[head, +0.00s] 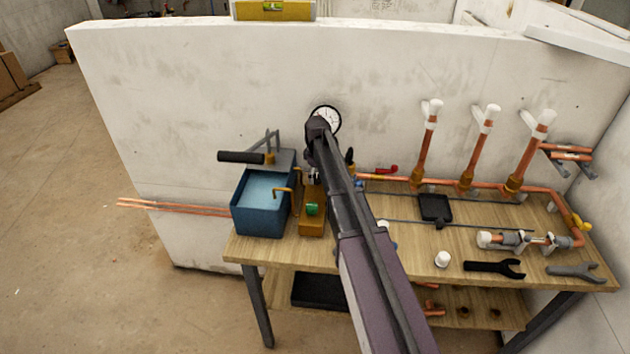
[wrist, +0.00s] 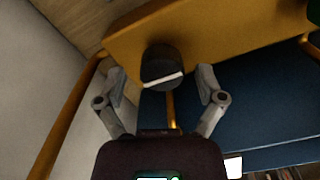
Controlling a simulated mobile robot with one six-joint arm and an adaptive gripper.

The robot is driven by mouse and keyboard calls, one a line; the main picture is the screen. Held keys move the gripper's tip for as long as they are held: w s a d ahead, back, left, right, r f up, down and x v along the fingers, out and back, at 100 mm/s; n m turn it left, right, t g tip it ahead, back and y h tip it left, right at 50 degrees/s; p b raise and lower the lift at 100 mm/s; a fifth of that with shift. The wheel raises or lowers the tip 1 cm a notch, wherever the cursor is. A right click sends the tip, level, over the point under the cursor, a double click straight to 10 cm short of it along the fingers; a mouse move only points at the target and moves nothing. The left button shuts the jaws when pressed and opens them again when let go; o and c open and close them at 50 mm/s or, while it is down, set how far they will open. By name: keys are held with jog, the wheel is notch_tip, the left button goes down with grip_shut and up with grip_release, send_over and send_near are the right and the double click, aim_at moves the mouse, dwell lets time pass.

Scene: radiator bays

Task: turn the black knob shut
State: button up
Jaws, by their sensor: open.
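The black knob (wrist: 161,66) is round with a white line across it, which lies nearly level in the wrist view and rises slightly to the right. It sits on an orange-yellow block (wrist: 225,30), which also shows on the bench in the head view (head: 312,222). My gripper (wrist: 161,80) is open, with one finger to each side of the knob and a visible gap on both sides. I cannot tell whether the fingertips reach down to the knob's depth. In the head view my arm and gripper (head: 313,173) hide the knob.
A blue tub (head: 262,210) of water stands left of the block, with a black-handled lever (head: 241,157) above it. A gauge (head: 327,119) is behind my arm. Copper pipes (head: 425,150) and wrenches (head: 494,268) fill the bench's right. A white wall (head: 190,90) closes the back.

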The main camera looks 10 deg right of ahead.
jog(key=shift+f, duration=0.2)
jog(key=c, duration=1.2)
jog(key=shift+o, duration=0.2)
jog(key=shift+a, duration=0.2)
jog(key=shift+d, duration=0.15)
